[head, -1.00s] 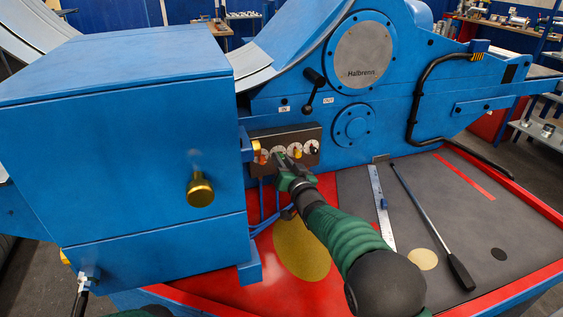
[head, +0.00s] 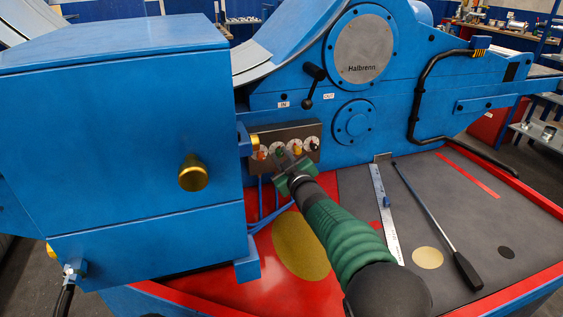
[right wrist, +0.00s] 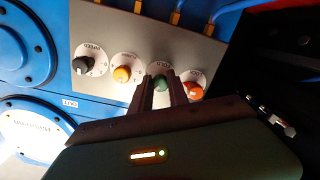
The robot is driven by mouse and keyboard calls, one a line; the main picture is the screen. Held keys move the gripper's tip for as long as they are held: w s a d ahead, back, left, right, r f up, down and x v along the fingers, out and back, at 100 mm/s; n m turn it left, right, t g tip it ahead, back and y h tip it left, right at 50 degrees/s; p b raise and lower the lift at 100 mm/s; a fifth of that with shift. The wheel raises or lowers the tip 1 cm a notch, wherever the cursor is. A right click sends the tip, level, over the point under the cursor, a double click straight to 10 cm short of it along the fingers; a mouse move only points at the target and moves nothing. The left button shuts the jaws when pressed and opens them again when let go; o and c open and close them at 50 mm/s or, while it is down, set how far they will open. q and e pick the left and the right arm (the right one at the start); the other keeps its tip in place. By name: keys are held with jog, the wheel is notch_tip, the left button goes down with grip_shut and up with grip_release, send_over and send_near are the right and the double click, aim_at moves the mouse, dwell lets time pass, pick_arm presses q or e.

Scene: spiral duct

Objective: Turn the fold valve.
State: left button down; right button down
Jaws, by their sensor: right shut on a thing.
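The valve panel (head: 306,130) is a grey-brown plate on the front of the blue machine, with a row of red, green, yellow and black knobs on white dials. The green knob (head: 279,152) has a label that seems to read FOLD in the right wrist view. There the panel is upside down, and the green knob (right wrist: 160,82) sits between the two fingers of my right gripper (right wrist: 163,92). My right gripper (head: 287,163) is shut on it in the head view. The red knob (right wrist: 193,91) and yellow knob (right wrist: 123,74) are close on either side, apart from the fingers. My left gripper is out of view.
A big blue box (head: 120,160) with a brass knob (head: 193,178) stands left of the panel. Above is a black lever (head: 312,85) between IN and OUT labels. A steel ruler (head: 385,210) and a black-handled bar (head: 435,225) lie on the grey mat to the right.

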jog(key=n+b, duration=0.1)
jog(key=n, duration=0.1)
jog(key=n+b, duration=0.1)
jog(key=n, duration=0.1)
jog(key=n+b, duration=0.1)
jog(key=n, duration=0.1)
jog(key=shift+s+a+f+b, duration=0.1)
jog(key=shift+a+f+b, duration=0.05)
jog(key=shift+f+b, duration=0.15)
jog(key=shift+n, duration=0.3)
jog(key=c, duration=1.4)
grip_release()
jog(key=shift+r, duration=0.1)
jog(key=shift+c, duration=0.2)
jog(key=shift+o, duration=0.8)
jog(key=shift+r, duration=0.1)
